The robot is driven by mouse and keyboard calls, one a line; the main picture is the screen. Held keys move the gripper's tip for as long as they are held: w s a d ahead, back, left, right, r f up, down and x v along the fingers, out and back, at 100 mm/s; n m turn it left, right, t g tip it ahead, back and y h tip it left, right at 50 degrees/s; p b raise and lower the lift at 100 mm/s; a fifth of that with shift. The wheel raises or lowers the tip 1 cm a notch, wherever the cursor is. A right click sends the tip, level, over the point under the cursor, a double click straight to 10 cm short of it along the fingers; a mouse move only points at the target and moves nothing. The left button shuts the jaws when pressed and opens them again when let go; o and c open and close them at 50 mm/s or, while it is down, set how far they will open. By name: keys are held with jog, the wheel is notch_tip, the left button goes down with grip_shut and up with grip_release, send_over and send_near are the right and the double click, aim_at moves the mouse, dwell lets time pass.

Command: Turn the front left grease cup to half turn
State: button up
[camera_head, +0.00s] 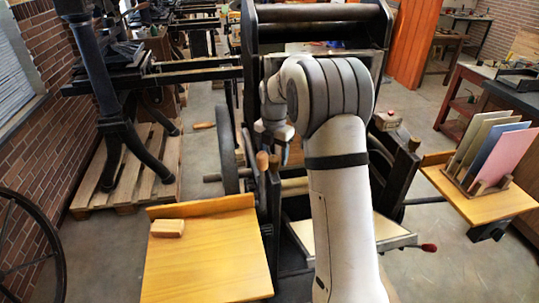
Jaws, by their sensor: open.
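A dark hand press (272,205) with black side frames stands in the middle, partly hidden by my pale arm. My gripper (286,152) is at the far end of the arm, small and partly covered by the wrist, over the press's left part. It is open, and I see nothing between its fingers. I cannot make out the front left grease cup for certain; it is too small or hidden near the gripper and the arm. Two wooden knobs or handles (263,161) stand just left of and below the gripper. Whether the gripper touches anything is unclear.
A wooden side table (208,262) with a small wooden block (167,228) lies front left. At right, a wooden shelf (492,207) bears a rack of coloured boards (503,158). A red-tipped handle (428,247) sticks out low right. Another press stands on a pallet (150,178) at left.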

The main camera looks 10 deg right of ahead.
jog(key=shift+f, duration=0.5)
